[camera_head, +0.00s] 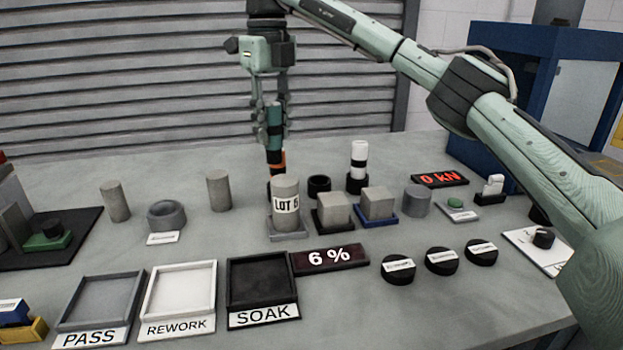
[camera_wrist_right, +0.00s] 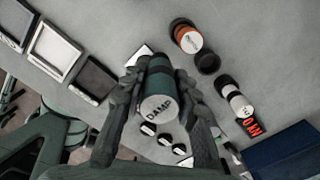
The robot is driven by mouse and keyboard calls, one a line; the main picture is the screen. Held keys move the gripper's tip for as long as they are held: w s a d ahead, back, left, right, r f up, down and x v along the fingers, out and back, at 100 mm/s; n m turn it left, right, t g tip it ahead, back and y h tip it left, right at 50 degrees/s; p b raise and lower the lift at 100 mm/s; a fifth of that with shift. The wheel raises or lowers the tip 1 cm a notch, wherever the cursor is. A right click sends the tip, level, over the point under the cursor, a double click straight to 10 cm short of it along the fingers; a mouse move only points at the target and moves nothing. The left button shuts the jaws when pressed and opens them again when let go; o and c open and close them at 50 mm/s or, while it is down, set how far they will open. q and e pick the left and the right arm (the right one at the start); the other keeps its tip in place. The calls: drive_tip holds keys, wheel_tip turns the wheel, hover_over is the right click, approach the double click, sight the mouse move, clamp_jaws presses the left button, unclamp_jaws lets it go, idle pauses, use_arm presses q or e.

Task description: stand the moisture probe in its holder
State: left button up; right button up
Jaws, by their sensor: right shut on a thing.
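My right gripper (camera_head: 272,128) points down over the back middle of the table, shut on the moisture probe (camera_head: 275,120). The probe is a teal and black cylinder; in the right wrist view (camera_wrist_right: 160,85) its end cap reads DAMP. It looks about upright. A black ring-shaped holder (camera_head: 318,186) stands empty on the table, to the right of and below the gripper in the head view; it also shows in the right wrist view (camera_wrist_right: 207,62). The probe is apart from this holder. The probe's lower end is hard to tell from the things behind it. My left gripper is in neither view.
An orange-banded tool (camera_wrist_right: 187,40) and a white tool (camera_head: 358,160) stand on either side of the empty holder. The LOT 5 cylinder (camera_head: 286,202) and grey cubes (camera_head: 333,210) stand in front. Trays, including SOAK (camera_head: 262,316), line the front.

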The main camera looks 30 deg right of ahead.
drive_tip(key=d+f, duration=0.3)
drive_tip(key=w+d+f+p, duration=0.1)
drive_tip(key=d+f, duration=0.3)
drive_tip(key=w+d+f, duration=0.1)
drive_tip(key=d+f, duration=0.2)
drive_tip(key=d, duration=0.1)
drive_tip(key=shift+w+f+p, duration=0.25)
drive_tip(key=shift+f+p, duration=0.05)
drive_tip(key=shift+f, duration=0.1)
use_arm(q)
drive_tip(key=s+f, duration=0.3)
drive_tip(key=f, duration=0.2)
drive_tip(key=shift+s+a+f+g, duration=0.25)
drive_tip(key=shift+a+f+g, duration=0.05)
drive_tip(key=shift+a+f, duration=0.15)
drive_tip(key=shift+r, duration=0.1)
use_arm(e)
drive_tip(key=o, duration=1.1)
drive_tip(key=shift+f, duration=0.1)
drive_tip(key=shift+o, duration=0.2)
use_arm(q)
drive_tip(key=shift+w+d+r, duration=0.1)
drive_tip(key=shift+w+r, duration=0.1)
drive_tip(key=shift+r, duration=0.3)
use_arm(e)
wheel_tip(320, 180, up, 12)
